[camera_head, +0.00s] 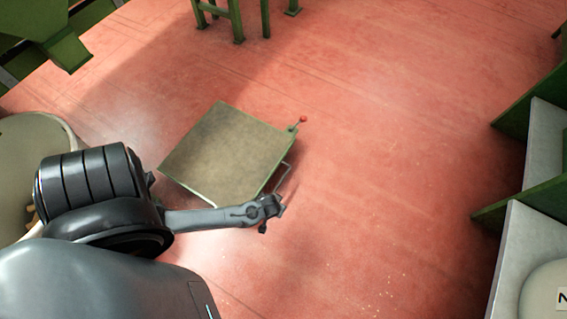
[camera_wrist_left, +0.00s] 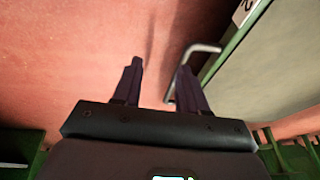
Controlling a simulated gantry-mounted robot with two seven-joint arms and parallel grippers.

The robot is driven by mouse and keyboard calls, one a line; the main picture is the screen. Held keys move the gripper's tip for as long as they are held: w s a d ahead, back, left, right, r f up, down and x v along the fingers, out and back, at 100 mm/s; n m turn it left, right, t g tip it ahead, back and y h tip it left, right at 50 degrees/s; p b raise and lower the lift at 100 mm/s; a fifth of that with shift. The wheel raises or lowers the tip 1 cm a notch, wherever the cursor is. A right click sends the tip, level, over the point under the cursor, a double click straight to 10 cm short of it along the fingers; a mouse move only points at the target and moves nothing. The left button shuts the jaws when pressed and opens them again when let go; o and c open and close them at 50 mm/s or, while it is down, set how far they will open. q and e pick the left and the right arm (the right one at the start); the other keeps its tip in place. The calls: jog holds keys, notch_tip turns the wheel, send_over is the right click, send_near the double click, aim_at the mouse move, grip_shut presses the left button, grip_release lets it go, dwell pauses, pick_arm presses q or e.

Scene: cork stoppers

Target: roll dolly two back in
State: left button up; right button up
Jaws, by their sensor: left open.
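Dolly two (camera_head: 228,152) is a low, flat, grey-topped platform with green edges on the red floor, centre-left of the head view. My left gripper (camera_head: 272,207) is open beside the handle. In the wrist view, the right finger of the gripper (camera_wrist_left: 160,65) overlaps the handle (camera_wrist_left: 204,48); I cannot tell whether the bar is between the fingers.
Green-edged bays with pale panels (camera_head: 541,140) line the right side. A round beige tub (camera_head: 28,150) stands at the left, partly behind my arm. Green legs (camera_head: 236,20) stand at the back, with a green chute-like structure (camera_head: 45,25) at top left. The middle-right floor is clear.

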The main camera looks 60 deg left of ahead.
pick_arm(q)
jog(key=w+a+r+y+p, duration=0.1)
jog(key=w+a+p, duration=0.1)
jog(key=a, duration=0.4)
send_near(282, 180)
jog(key=b+x, duration=0.6)
jog(key=shift+w+a+f+y+b, duration=0.1)
jog(key=shift+a+f+y+b, duration=0.05)
jog(key=shift+f+b, duration=0.25)
jog(key=shift+w+a+f+y+b, duration=0.15)
jog(key=shift+f+b, duration=0.15)
jog(key=shift+f, duration=0.2)
pick_arm(e)
jog(key=shift+s+f, duration=0.1)
jog(key=shift+f, duration=2.1)
pick_arm(q)
grip_shut()
pick_arm(e)
jog(key=shift+d, duration=0.15)
pick_arm(q)
jog(key=shift+s, duration=0.1)
pick_arm(e)
jog(key=shift+r, duration=0.1)
